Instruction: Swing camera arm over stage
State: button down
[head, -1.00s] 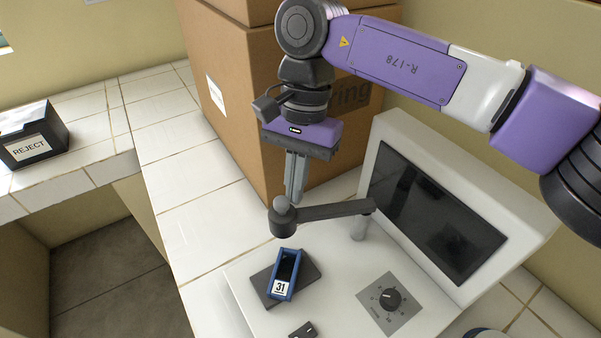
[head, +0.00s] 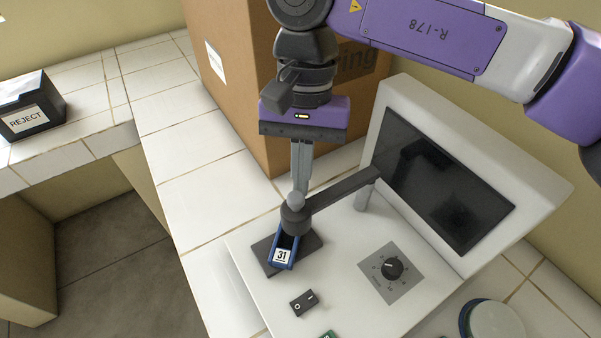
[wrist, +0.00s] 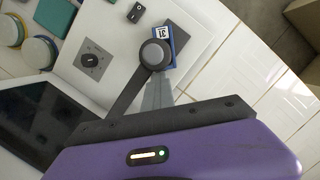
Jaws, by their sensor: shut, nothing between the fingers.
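The dark camera arm (head: 340,192) reaches from a grey post (head: 364,195) on the white instrument (head: 240,250). Its round head (head: 295,214), with a grey knob (head: 295,199), is above the upper part of a blue holder (head: 285,262) marked 31, which sits on the dark square stage (head: 312,244). My gripper (head: 299,190) is shut, pointing down at the knob; it looks in contact, but the exact touch is hard to tell. In the wrist view, the camera head (wrist: 155,54) overlaps the blue holder (wrist: 176,43), and my fingers (wrist: 157,92) lie just beside it.
A dark screen (head: 440,185) stands behind the arm. A dial (head: 392,267) and a rocker switch (head: 304,302) are on the instrument's front. A large cardboard box (head: 235,90) is behind my gripper. A REJECT bin (head: 30,105) stands far left. The left tiles are clear.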

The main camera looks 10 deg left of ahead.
jog(key=shift+s, duration=0.25)
jog(key=v, duration=0.8)
jog(key=shift+w, duration=0.2)
jog(key=shift+f, duration=0.15)
